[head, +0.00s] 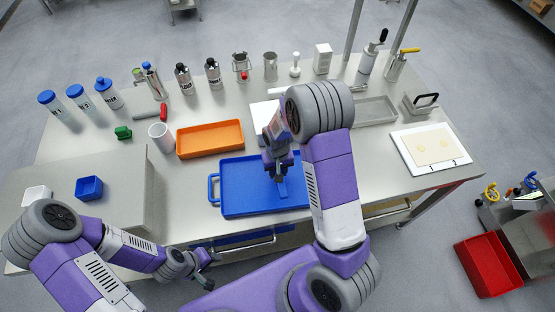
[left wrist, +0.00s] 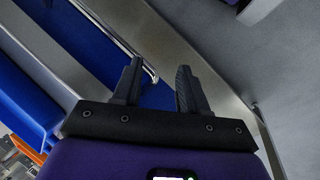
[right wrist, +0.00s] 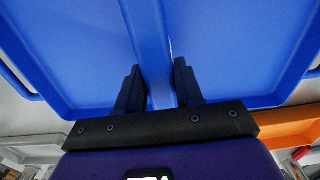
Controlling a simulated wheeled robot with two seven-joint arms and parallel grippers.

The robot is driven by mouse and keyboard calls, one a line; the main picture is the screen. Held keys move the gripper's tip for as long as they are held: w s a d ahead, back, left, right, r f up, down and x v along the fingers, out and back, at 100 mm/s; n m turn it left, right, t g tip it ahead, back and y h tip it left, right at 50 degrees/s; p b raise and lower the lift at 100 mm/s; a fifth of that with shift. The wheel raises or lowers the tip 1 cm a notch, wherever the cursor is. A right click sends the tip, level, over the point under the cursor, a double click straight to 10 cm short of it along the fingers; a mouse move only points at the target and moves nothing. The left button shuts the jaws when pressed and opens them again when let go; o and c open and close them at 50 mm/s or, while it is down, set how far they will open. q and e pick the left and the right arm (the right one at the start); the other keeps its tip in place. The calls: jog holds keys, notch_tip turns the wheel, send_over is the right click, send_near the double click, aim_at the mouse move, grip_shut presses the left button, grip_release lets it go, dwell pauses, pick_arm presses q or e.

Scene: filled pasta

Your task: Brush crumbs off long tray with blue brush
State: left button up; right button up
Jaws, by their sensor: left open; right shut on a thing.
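The blue tray (head: 237,172), with a loop handle at its left end, lies flat near the front middle of the table. My right gripper (head: 277,171) is over the tray and shut on the blue brush (head: 282,188). The brush points down towards the tray floor; I cannot tell whether it touches. In the right wrist view the brush (right wrist: 150,35) runs between the fingers, with the tray (right wrist: 80,50) behind it. No crumbs can be made out. My left gripper (head: 208,283) is open and empty, in front of the table's front edge; its fingers also show in the left wrist view (left wrist: 160,68).
An orange tray (head: 210,139) lies just behind the blue tray. A white cup (head: 161,137), a grey tray (head: 374,112) and a white board (head: 407,153) stand around. Bottles and tins line the back. A raised panel (head: 110,190) is at left. A red bin (head: 488,265) stands right.

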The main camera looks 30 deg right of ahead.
jog(key=shift+r+p, duration=1.7)
jog(key=shift+r, duration=0.8)
